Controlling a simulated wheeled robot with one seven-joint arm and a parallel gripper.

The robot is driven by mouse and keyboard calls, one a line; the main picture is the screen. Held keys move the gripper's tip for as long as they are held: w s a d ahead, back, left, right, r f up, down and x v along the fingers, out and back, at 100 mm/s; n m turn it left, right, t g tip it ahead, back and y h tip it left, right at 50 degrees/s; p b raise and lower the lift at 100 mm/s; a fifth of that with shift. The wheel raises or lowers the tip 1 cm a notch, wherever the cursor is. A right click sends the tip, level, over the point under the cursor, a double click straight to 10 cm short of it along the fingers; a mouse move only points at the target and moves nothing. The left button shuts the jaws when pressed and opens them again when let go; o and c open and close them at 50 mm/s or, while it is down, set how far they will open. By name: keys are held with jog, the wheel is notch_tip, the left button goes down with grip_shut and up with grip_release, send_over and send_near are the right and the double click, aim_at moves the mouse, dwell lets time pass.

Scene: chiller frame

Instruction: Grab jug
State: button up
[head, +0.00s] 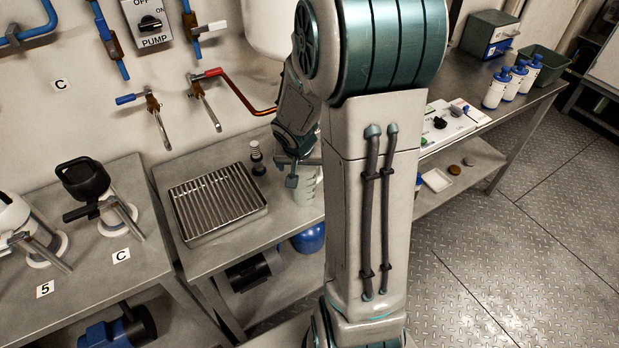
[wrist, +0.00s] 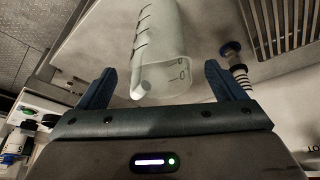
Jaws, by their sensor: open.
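The jug (wrist: 165,50) is a translucent, pale vessel with dark measuring marks on its side. In the wrist view it lies between the two spread fingers of my gripper (wrist: 158,88), with clear space on both sides. In the head view the jug (head: 305,190) stands on the metal table beside the drip grate, partly hidden by my arm. My gripper (head: 297,172) is at the jug's upper part there, open, and much of it is hidden by my arm.
A slatted metal grate (head: 217,202) lies left of the jug. A small stopper-like piece with a dark base (head: 256,158) stands close to the jug and also shows in the wrist view (wrist: 236,65). Red and blue valve handles (head: 207,74) project from the wall behind.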

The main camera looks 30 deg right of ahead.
aim_at(304, 169)
jog(key=b+x, duration=0.1)
jog(key=x, duration=0.3)
jog(key=shift+w+d+f, duration=0.15)
jog(key=shift+d+f, duration=0.05)
jog(key=shift+f, duration=0.05)
jog(key=c, duration=1.1)
jog(key=shift+r, duration=0.15)
